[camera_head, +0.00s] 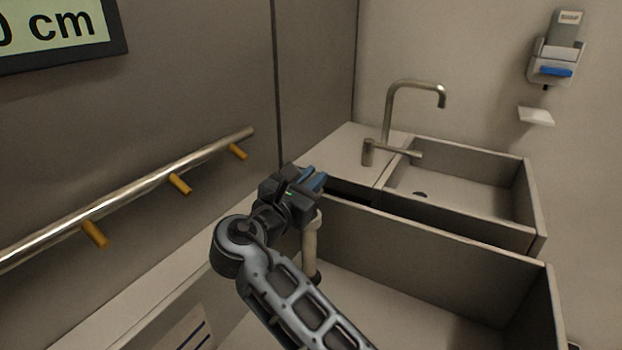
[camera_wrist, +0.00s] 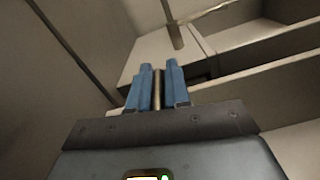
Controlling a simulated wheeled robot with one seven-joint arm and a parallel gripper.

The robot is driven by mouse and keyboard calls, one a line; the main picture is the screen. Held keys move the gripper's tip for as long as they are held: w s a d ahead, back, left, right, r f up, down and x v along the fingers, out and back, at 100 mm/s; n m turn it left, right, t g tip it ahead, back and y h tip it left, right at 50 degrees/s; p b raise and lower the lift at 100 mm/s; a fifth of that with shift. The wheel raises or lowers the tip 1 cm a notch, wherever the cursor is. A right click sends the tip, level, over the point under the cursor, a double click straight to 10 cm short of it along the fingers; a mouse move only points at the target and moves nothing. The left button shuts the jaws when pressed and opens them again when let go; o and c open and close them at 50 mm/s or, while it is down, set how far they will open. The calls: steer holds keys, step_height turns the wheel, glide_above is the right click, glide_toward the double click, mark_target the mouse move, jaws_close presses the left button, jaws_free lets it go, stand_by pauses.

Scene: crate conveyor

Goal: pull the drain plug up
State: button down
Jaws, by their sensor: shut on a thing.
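My gripper (camera_head: 316,180) has blue fingers and is over the left end of the near, larger basin (camera_head: 430,232). In the wrist view the blue fingers (camera_wrist: 158,75) are closed on a thin brownish upright rod (camera_wrist: 157,92), which looks like the top of the drain plug. In the head view the drain plug shows as a pale upright tube (camera_head: 310,240) just below my gripper, with a dark lower end. My gripper and arm hide part of it. I cannot tell whether its lower end touches the basin floor.
A smaller basin (camera_head: 524,200) with a dark drain hole lies behind. A tall faucet (camera_head: 387,110) stands on the counter beside it. A metal rail (camera_head: 140,190) with yellow pegs runs along the left wall. A dispenser (camera_head: 556,62) hangs at the back right.

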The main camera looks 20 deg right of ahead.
steer(key=shift+w+a+r+p, duration=0.1)
steer(key=shift+r+p, duration=1.1)
steer(key=shift+r, duration=0.05)
steer(key=shift+w+a+r+p, duration=0.1)
steer(key=shift+r+p, duration=1.1)
steer(key=c, duration=1.3)
jaws_free()
steer(key=shift+o, duration=0.7)
steer(key=shift+f, duration=0.15)
steer(key=shift+s, duration=0.1)
steer(key=v, duration=0.7)
steer(key=shift+s+a, duration=0.2)
steer(key=shift+a, duration=0.05)
